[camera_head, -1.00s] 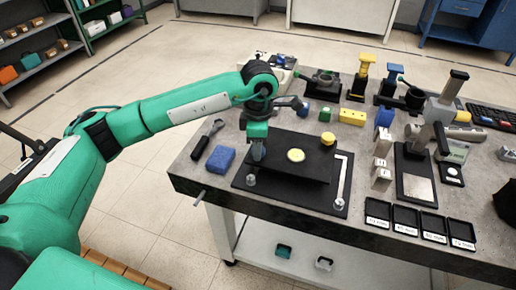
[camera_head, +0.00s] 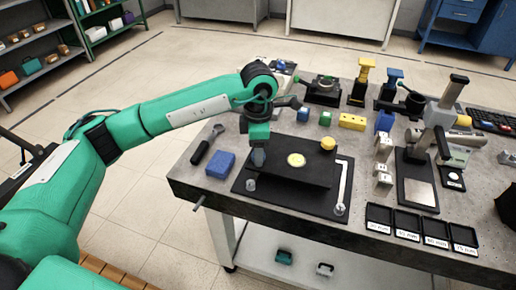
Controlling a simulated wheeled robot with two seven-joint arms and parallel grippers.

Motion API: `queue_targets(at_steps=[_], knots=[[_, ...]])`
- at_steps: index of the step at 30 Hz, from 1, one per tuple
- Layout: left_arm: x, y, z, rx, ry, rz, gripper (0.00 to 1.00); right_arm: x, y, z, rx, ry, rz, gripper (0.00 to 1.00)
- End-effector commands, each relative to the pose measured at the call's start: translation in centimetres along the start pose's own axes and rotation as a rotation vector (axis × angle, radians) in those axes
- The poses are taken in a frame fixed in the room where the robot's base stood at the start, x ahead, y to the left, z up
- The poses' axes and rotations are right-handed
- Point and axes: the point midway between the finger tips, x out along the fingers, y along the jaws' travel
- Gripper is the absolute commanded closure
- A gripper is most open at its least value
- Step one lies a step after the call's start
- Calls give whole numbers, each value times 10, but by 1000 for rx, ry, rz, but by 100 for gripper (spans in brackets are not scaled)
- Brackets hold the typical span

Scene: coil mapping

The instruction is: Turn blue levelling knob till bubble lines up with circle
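A black levelling plate stands on a dark base (camera_head: 300,204) near the table's front left. A round pale-yellow bubble level (camera_head: 296,160) sits in the middle of the plate (camera_head: 305,178); the bubble is too small to make out. A yellow knob (camera_head: 328,143) is at the plate's back right corner. My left gripper (camera_head: 258,158) points down at the plate's left back corner. Its fingers hide what is there, and no blue knob shows apart from them. I cannot tell whether it is open or shut. My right gripper is not in view.
A blue block (camera_head: 220,165) and a dark-handled wrench (camera_head: 207,144) lie left of the base. A silver wrench (camera_head: 344,188) lies on its right side. Labelled black trays (camera_head: 408,222) and a stand (camera_head: 418,193) are further right. Coloured blocks (camera_head: 352,122) stand behind.

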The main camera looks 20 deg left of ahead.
Motion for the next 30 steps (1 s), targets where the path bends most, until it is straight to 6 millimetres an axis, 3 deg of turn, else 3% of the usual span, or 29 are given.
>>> queue_targets(at_steps=[7, 11, 24, 30], knots=[[1, -1, 0, 2, 2, -3, 44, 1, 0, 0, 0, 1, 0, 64], [-11, -1, 0, 2, 1, -2, 44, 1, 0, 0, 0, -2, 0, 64], [-106, 0, 1, 1, 0, 0, 44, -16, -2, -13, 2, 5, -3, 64], [-130, 0, 1, 1, 2, -2, 44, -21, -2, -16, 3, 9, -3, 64]])
